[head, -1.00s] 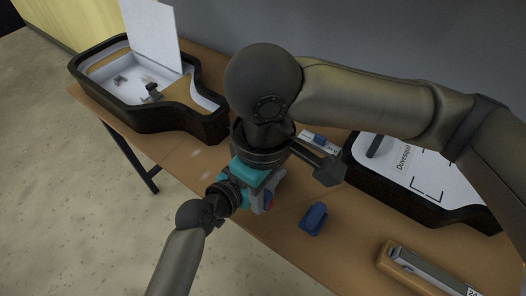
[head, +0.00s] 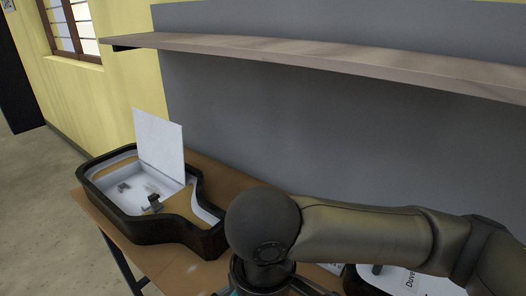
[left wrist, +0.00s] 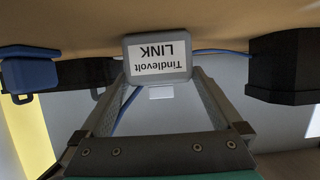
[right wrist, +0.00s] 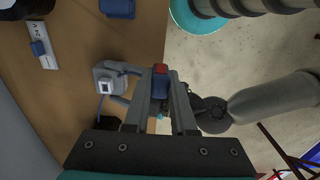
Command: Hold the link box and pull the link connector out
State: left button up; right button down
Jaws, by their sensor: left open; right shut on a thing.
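The grey link box (left wrist: 160,58), with its label reading "Tindlevolt LINK", sits on the table between the tips of my open left gripper (left wrist: 162,78). In the right wrist view the link box (right wrist: 107,86) shows a white socket on its face. My right gripper (right wrist: 160,88) is shut on a blue connector with a red end (right wrist: 160,80), which looks apart from the box. In the head view my right arm covers the work area and the fingertips are hidden below the frame.
A black-rimmed tray with a raised white lid (head: 160,146) stands at the left of the table. A wooden shelf (head: 330,62) crosses the grey wall above. A blue block (left wrist: 28,72) and a black case (left wrist: 285,66) flank the link box. A white strip (right wrist: 42,45) lies on the table.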

pick_arm(q)
jog(key=v, duration=0.9)
jog(key=shift+f, duration=0.1)
jog(key=shift+s+a, duration=0.1)
jog(key=shift+s, duration=0.2)
jog(key=shift+s+f+g, duration=0.2)
jog(key=shift+f+g, duration=0.1)
jog(key=shift+g, duration=0.1)
jog(key=s+a+f+n+g+y, duration=0.55)
jog(key=s+a+y, duration=0.25)
jog(key=s+a, duration=0.2)
notch_tip(320, 180, down, 23)
jog(key=s+g, duration=0.2)
jog(key=s+a+f+g, duration=0.1)
jog(key=s+a+f, duration=0.1)
jog(key=s+f, duration=1)
jog(key=s, duration=0.3)
jog(key=shift+f+m, duration=0.35)
pick_arm(e)
jog(key=w+d+r+m, duration=0.1)
jog(key=w+d+m, duration=0.2)
jog(key=d+m, duration=0.2)
jog(key=w+d+r+m, duration=0.2)
jog(key=w+d+m, duration=0.2)
jog(key=d, duration=0.6)
jog(key=shift+d+m, duration=0.15)
jog(key=shift+m, duration=0.75)
